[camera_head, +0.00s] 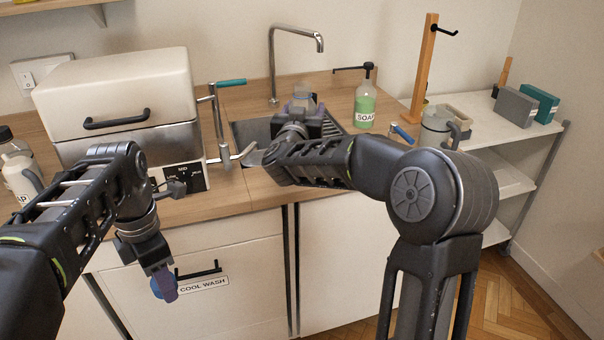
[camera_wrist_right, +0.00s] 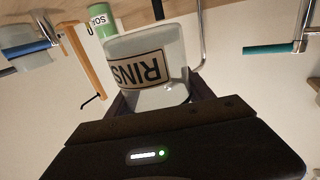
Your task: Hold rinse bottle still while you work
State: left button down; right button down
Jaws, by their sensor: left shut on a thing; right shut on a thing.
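The rinse bottle (camera_wrist_right: 140,58) is whitish and translucent, with a "RINS" label that shows upside down in the right wrist view. My right gripper (camera_wrist_right: 150,98) is shut on it, with a dark finger on either side. In the head view, my right gripper (camera_head: 306,104) is over the sink (camera_head: 250,131), and mostly hides the bottle there; only a pale top shows. My left gripper (camera_head: 166,284) hangs low before the drawer front, shut on a blue rounded thing (camera_head: 156,288) that it partly hides. The drawer's black handle (camera_head: 199,272) is just right of it.
The tap (camera_head: 271,62) arches behind the sink. A white machine (camera_head: 115,85) fills the counter's left.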

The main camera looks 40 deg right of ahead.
pick_arm(q)
jog(key=shift+f+b, duration=0.3)
pick_arm(e)
notch_tip(320, 180, down, 5)
jog(key=shift+f, duration=0.6)
jog(key=shift+f, duration=0.1)
jog(key=shift+f, duration=1.75)
pick_arm(q)
jog(key=shift+f, duration=0.1)
jog(key=shift+f, duration=0.15)
pick_arm(e)
jog(key=shift+f, duration=0.2)
jog(key=shift+c, duration=2)
grip_release()
jog(key=shift+r, duration=0.1)
